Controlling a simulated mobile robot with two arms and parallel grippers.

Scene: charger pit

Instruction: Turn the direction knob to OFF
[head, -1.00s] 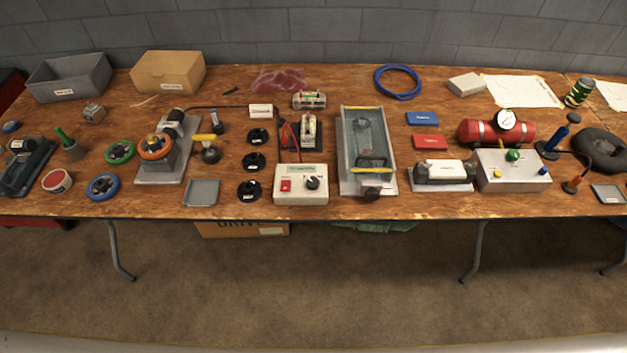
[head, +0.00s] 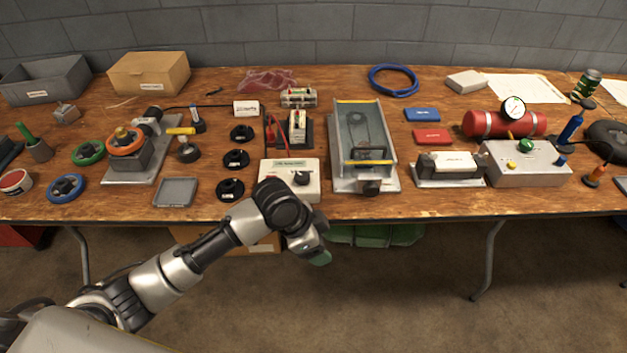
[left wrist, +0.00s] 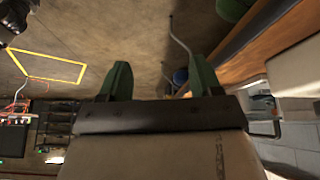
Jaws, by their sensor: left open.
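A white control box (head: 277,172) stands near the table's front edge, with a black knob (head: 301,178) on its right side. Its lettering is too small to read, so I cannot tell the knob's setting. My left arm crosses in front of the box and hides its lower left part, including the red switch. My left gripper (head: 320,258) hangs in front of and below the table edge, apart from the knob. In the left wrist view, the two green fingers of my left gripper (left wrist: 160,82) are apart and empty. My right gripper is not in view.
Right of the box stands a grey conveyor-like tray (head: 339,182) with a dark knob (head: 372,187) at its front. Several black discs (head: 236,159) and a grey square dish (head: 176,191) lie left of the box. The table edge (head: 440,209) runs in front.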

